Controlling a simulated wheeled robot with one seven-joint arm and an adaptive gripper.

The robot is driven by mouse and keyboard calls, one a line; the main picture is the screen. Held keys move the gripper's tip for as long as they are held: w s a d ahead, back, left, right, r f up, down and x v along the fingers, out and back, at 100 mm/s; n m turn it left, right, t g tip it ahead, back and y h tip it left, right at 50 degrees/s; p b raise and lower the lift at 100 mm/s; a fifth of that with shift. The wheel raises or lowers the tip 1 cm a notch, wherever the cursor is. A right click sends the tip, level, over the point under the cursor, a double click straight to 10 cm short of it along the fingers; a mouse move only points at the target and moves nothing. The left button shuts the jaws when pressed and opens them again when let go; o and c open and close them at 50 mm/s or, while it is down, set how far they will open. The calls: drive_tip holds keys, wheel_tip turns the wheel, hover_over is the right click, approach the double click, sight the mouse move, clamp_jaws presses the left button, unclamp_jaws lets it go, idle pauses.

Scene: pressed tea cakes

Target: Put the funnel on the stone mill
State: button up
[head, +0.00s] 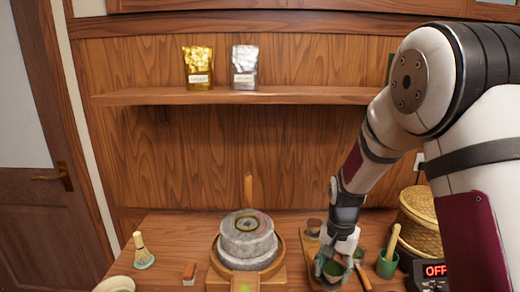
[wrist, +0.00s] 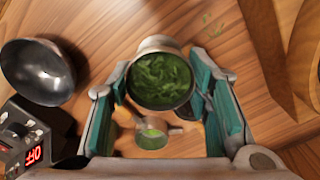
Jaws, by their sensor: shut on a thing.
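The grey stone mill (head: 247,246) stands upright on a wooden base at the table's middle, with a ring-shaped opening on top. My gripper (head: 335,262) is to the right of the mill, low over the table and apart from it. In the wrist view my gripper (wrist: 163,95) has its teal pads on both sides of a pale, round, cup-shaped vessel (wrist: 158,44) with green leaves inside. I cannot tell for sure whether this vessel is the funnel. A smaller vessel (wrist: 152,138) with green contents shows nearer the palm. The mill is not clearly seen in the wrist view.
A whisk (head: 142,251) and a small brown-handled brush (head: 189,273) are left of the mill. A green cup (head: 387,264), a woven basket (head: 421,222) and a device reading OFF (head: 435,271) are at the right. A dark bowl (wrist: 36,70) shows in the wrist view.

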drive_tip(key=n, duration=0.1)
drive_tip(key=f+n, duration=0.1)
drive_tip(key=n, duration=0.1)
drive_tip(key=f+n, duration=0.1)
drive_tip(key=n, duration=0.1)
drive_tip(key=shift+s, duration=0.25)
drive_tip(key=shift+s+f+n, duration=0.1)
drive_tip(key=shift+f+n, duration=0.2)
drive_tip(key=shift+n, duration=0.8)
drive_tip(key=shift+s+f, duration=0.1)
